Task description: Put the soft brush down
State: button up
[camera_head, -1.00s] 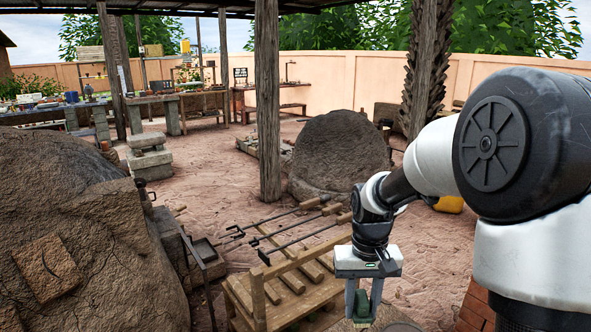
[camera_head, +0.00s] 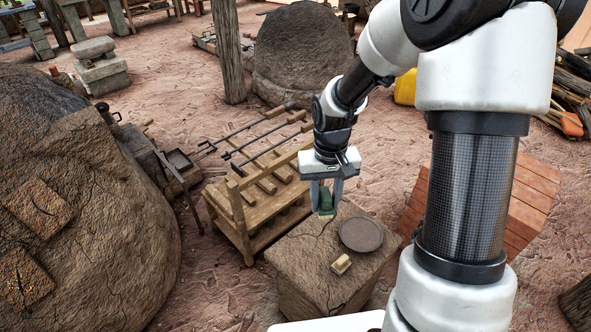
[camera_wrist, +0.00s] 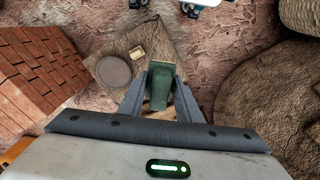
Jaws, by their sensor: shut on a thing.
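My gripper (camera_head: 325,208) is shut on a green object, which I take to be the soft brush (camera_head: 326,201). It also shows between the fingers in the wrist view (camera_wrist: 162,80). The gripper points down over the back edge of a rough clay block (camera_head: 302,262) with a flat top. I cannot tell whether the brush touches the block top. A dark round plate (camera_head: 361,234) lies on the block to the right of the brush. A small pale yellow piece (camera_head: 341,264) lies near the plate. The brush's underside is hidden.
A wooden rack (camera_head: 245,226) with long-handled iron tools (camera_head: 262,142) stands left of the block. A large clay mound (camera_head: 80,215) is at the left. Stacked red bricks (camera_head: 420,205) stand at the right. The front part of the block top is bare.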

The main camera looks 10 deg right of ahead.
aim_at(316, 280)
jog(key=shift+f, duration=0.1)
jog(key=f+n+b, duration=0.2)
jog(key=f+b, duration=0.6)
jog(key=f, duration=0.5)
jog(key=f+n+b, duration=0.2)
jog(key=f+b, duration=0.6)
jog(key=f, duration=0.6)
jog(key=w+f+n+b, duration=0.1)
jog(key=f+n+b, duration=0.2)
jog(key=f+b, duration=0.5)
notch_tip(316, 280, down, 5)
jog(key=shift+d+f, duration=0.1)
jog(key=shift+f, duration=0.1)
jog(key=shift+f+b, duration=0.2)
jog(key=shift+b, duration=0.1)
jog(key=o, duration=0.9)
jog(key=shift+r, duration=0.1)
